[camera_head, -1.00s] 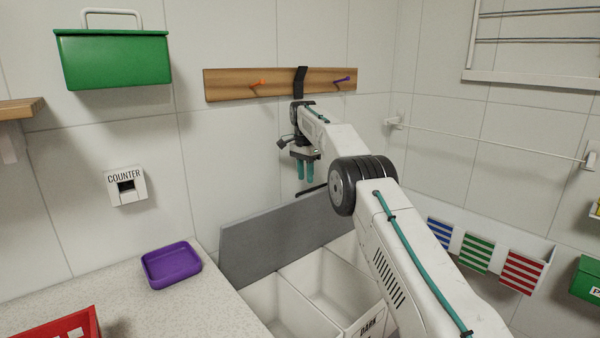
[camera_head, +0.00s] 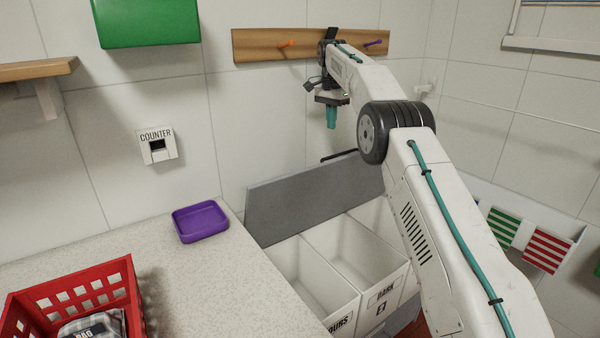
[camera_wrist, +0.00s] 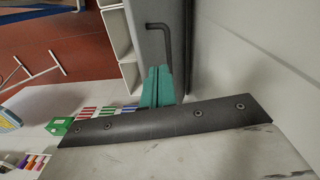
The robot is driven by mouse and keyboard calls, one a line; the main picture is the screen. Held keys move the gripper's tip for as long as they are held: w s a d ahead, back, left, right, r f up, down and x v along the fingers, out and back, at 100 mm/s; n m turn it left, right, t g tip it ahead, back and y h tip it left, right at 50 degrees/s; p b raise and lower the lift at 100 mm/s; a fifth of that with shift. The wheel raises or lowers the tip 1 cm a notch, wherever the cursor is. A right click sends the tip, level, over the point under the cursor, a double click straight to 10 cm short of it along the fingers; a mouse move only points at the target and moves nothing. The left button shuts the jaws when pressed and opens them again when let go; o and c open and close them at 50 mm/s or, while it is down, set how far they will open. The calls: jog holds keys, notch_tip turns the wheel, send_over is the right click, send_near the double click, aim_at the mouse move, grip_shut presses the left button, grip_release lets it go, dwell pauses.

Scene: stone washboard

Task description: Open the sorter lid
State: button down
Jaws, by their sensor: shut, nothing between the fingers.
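The grey sorter lid (camera_head: 312,200) stands raised and leaning back near the wall, behind the open white sorter bins (camera_head: 345,255). A dark bar handle (camera_head: 338,156) shows at its upper edge. In the wrist view the lid's dark handle (camera_wrist: 162,36) sticks out just past my fingers. My gripper (camera_head: 331,117) hangs above the lid in front of the wall, fingers down, shut and empty. The teal fingertips are together in the wrist view (camera_wrist: 158,80). My arm covers the right end of the lid.
A purple tray (camera_head: 201,222) and a red basket (camera_head: 75,290) with cloth stand on the speckled counter at left. A wooden peg rail (camera_head: 262,45) is on the wall behind my gripper. Striped cards (camera_head: 547,250) are at right.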

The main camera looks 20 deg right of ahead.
jog(key=s+a+r+n, duration=0.2)
jog(key=s+r, duration=0.3)
jog(key=s, duration=0.3)
jog(key=s+a+r+n+t, duration=0.1)
jog(key=s+r+n, duration=0.1)
jog(key=s+r, duration=0.45)
jog(key=s+a+r+n, duration=0.2)
jog(key=s+r, duration=0.1)
jog(key=s, duration=0.6)
jog(key=s+a+f+n, duration=0.1)
jog(key=s+f+n, duration=0.15)
jog(key=s, duration=0.95)
jog(key=s+a+f+n, duration=0.15)
jog(key=s+f, duration=0.25)
jog(key=s, duration=0.8)
jog(key=s+f+n, duration=0.2)
jog(key=s+f, duration=0.7)
jog(key=f, duration=0.1)
jog(key=n+t+y, duration=0.5)
jog(key=t+y, duration=0.3)
jog(key=t, duration=1.2)
send_near(284, 178)
jog(key=x, duration=0.7)
jog(key=shift+s, duration=0.1)
